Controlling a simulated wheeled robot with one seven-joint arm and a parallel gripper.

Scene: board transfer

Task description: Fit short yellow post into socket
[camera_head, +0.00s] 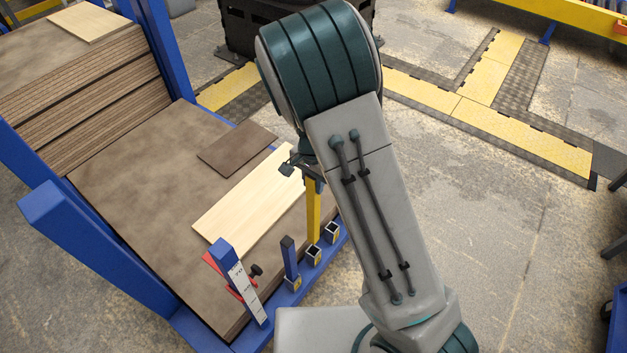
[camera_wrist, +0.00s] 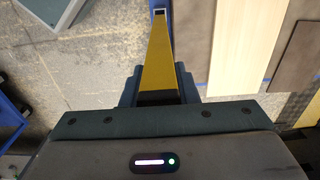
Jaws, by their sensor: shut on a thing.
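The short yellow post (camera_head: 313,212) is upright between the jaws of my gripper (camera_head: 311,180), at the right edge of the board stack. In the wrist view the yellow post (camera_wrist: 159,62) runs away from the jaws of my gripper (camera_wrist: 158,92), which are shut on it. Its lower end is at the middle socket (camera_head: 313,257) on the blue frame edge; I cannot tell whether it is inside or just above. Another socket (camera_head: 332,236), open at the top, is just beyond. My arm hides part of the gripper in the head view.
A blue post (camera_head: 290,259) stands in a nearer socket. A blue post with a white scale (camera_head: 239,280) and red part stands at the near corner. A pale board (camera_head: 238,205) and dark board (camera_head: 237,149) lie on the stack. Open floor (camera_head: 500,260) lies to the right.

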